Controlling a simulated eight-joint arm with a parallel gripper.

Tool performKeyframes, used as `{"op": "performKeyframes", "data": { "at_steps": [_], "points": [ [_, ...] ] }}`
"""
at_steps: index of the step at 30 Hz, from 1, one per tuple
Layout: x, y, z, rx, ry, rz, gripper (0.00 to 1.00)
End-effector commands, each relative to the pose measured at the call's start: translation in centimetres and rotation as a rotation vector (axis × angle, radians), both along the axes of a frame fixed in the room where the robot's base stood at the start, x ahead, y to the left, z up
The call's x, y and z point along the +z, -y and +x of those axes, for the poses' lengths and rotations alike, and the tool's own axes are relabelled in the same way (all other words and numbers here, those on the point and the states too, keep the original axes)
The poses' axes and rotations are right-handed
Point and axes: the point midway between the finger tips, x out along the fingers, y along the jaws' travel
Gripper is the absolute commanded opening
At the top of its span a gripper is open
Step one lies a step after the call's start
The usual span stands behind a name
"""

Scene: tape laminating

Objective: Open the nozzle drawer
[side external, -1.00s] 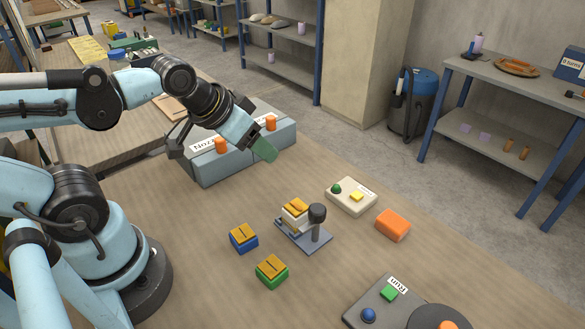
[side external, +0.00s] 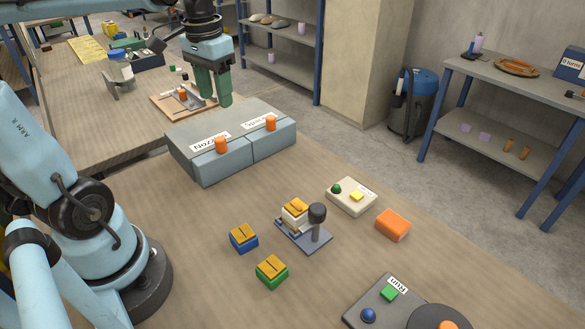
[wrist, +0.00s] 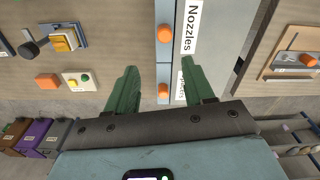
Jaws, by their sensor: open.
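A grey two-drawer unit (side external: 182,152) stands on the bench. Its left drawer (side external: 224,164), labelled Nozzles, looks shut and has an orange knob (side external: 221,144). The right drawer (side external: 273,144) has its own orange knob (side external: 271,123) and a second label. My gripper (side external: 216,101) points down above and behind the unit, open and empty, apart from both knobs. In the wrist view, my green fingers (wrist: 158,68) are spread. The nozzle drawer's knob (wrist: 163,35) lies beyond their tips, beside the Nozzles label (wrist: 191,27); the other knob (wrist: 163,91) shows between the fingers.
A wooden board with a small device (side external: 186,99) lies behind the unit. In front are a grey stand (side external: 304,236), a blue block (side external: 244,242), a green block (side external: 271,275), a button box (side external: 351,197) and an orange block (side external: 392,224). Bench directly before the drawers is clear.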

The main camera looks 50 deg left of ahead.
Motion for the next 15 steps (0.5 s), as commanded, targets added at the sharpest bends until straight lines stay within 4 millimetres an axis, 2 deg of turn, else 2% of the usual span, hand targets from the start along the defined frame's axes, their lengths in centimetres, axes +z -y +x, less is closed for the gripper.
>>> {"op": "performKeyframes", "data": {
  "at_steps": [3,8,15],
  "points": [
    [0.3,-1.0,-0.2,0.013,-0.036,-0.017,0.53],
    [-0.4,-1.1,-0.2,0.014,-0.044,-0.021,0.53],
    [-3.6,-1.1,-0.2,0.013,-0.042,-0.02,0.53]
  ]
}}
